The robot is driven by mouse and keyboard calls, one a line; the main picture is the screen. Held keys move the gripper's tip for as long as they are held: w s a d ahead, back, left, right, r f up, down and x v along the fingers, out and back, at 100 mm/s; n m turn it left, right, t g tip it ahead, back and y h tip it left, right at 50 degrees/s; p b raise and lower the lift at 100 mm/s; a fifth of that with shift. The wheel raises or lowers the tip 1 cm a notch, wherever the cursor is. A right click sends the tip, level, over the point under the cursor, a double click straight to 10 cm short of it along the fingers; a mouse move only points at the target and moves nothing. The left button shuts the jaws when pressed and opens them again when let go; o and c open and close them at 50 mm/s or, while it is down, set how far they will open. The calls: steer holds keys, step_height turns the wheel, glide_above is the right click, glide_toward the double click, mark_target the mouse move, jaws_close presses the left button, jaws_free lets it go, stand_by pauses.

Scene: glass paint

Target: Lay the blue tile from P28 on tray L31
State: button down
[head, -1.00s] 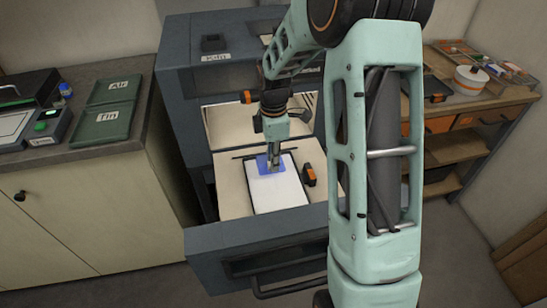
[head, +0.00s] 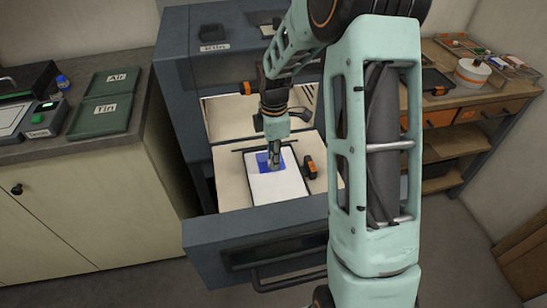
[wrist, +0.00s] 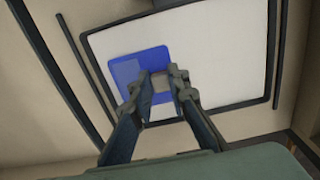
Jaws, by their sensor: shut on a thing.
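The blue tile (head: 263,158) is a flat, dark blue square over the upper left part of a white, dark-rimmed tray (head: 280,188). In the wrist view the blue tile (wrist: 125,72) lies over the tray's white surface (wrist: 225,60), with a lighter blue patch on it. My gripper (head: 274,167) points down at the tile. In the wrist view its fingertips (wrist: 160,82) close around a small grey piece at the tile's lower right, and they hide part of the tile. I cannot tell whether the tile touches the tray. No P28 or L31 label is readable.
The tray lies on the pale shelf (head: 233,190) of a dark cabinet, behind its front panel (head: 250,243). An orange-black block (head: 309,167) stands right of the tray. Green trays marked Air (head: 115,82) and Tin (head: 103,112) lie on the left counter. A workbench (head: 475,112) stands at right.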

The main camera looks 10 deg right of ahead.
stand_by(0.4)
steer(key=c, duration=1.8)
jaws_free()
steer(key=shift+o, duration=0.2)
steer(key=shift+r+p, duration=2.65)
steer(key=shift+r, duration=0.85)
